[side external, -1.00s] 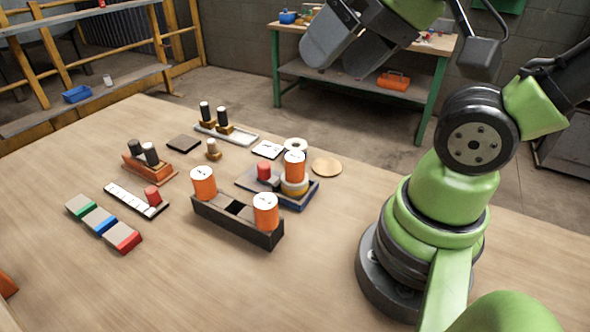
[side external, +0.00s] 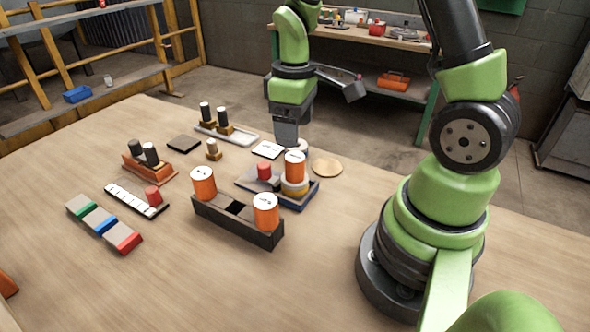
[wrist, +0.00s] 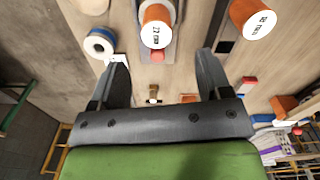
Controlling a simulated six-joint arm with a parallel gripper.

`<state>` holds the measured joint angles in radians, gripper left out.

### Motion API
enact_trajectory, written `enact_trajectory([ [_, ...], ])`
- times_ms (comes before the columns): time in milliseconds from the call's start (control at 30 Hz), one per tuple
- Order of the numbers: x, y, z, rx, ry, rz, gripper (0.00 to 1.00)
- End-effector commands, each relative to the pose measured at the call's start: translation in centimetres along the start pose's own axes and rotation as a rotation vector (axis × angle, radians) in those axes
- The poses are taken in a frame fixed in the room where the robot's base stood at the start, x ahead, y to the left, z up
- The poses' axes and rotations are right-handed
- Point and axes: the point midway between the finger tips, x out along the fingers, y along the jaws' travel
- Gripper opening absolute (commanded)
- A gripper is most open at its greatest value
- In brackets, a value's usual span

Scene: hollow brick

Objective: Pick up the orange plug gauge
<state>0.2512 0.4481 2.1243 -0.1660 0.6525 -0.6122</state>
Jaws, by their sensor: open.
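Three orange cylinders with white tops are in view. One (side external: 295,165) stands on a pale ring on the blue-edged tray (side external: 312,193). The other two stand upright at the left end (side external: 203,184) and right end (side external: 265,211) of a dark holder (side external: 225,219), with an empty square slot between them. My gripper (side external: 286,140) is above the table just behind the tray, open and empty. In the wrist view, its spread fingers (wrist: 162,62) point toward one orange cylinder with a printed top (wrist: 156,30); another (wrist: 254,18) is at upper right.
A red cylinder (side external: 264,171) stands on the tray beside the orange one. A round wooden disc (side external: 327,167) lies right of the tray. The front table area is clear.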

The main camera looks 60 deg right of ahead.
Motion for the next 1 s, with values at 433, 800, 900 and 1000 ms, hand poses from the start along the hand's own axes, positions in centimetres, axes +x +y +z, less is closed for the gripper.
enact_trajectory([
  [433,5.2,0.1,0.1,-0.004,-0.01,-0.004,0.71],
  [800,9.7,0.4,0.0,-0.004,-0.008,-0.004,0.71],
  [900,10.1,0.4,0.0,-0.004,-0.007,-0.004,0.71],
  [1000,10.1,0.4,-0.1,-0.004,-0.005,-0.003,0.71],
])
